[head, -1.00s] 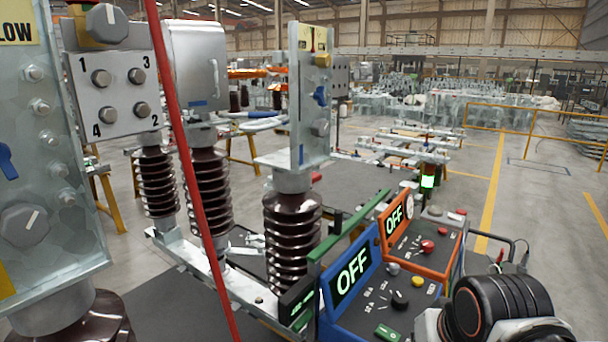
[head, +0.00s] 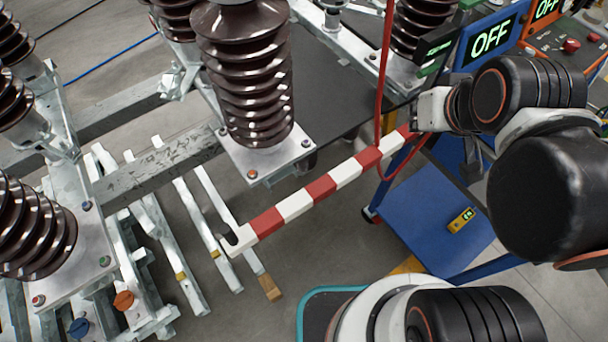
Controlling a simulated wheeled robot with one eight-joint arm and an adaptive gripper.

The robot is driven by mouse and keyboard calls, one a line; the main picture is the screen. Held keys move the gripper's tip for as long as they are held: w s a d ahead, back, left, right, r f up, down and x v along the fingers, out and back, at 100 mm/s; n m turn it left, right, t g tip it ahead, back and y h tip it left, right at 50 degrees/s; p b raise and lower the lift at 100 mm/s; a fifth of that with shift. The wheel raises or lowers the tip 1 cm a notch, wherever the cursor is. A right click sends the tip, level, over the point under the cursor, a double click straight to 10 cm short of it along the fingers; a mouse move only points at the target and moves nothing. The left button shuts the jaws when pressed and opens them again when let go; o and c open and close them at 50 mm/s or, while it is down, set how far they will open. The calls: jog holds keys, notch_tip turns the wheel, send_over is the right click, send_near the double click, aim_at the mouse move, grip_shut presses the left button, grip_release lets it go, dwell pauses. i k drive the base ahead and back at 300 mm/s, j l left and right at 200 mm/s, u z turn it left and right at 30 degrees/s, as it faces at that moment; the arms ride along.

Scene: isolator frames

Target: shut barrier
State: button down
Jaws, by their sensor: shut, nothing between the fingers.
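The barrier (head: 295,204) is a red-and-white striped bar in the head view. It runs aslant from a white end at the lower left up to a red end by the blue-framed cart. Its white left end lies by a light metal bar with a dark notch; I cannot tell whether they are joined. My gripper (head: 428,110) is at the upper right, close to the bar's red end. It is shut and holds nothing. Its fingertips are hard to make out, and I cannot tell whether it touches the bar.
A red cord (head: 383,75) hangs down in front of the bar and loops near its right end. Brown ribbed insulators (head: 245,75) stand behind and at left. A blue panel (head: 440,205) lies below right. An OFF display (head: 490,38) is at top right.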

aim_at(234, 242)
jog(key=j+u, duration=0.15)
jog(key=k+j+u, duration=0.15)
jog(key=u, duration=0.2)
jog(key=k+j+u, duration=0.5)
jog(key=u, duration=0.15)
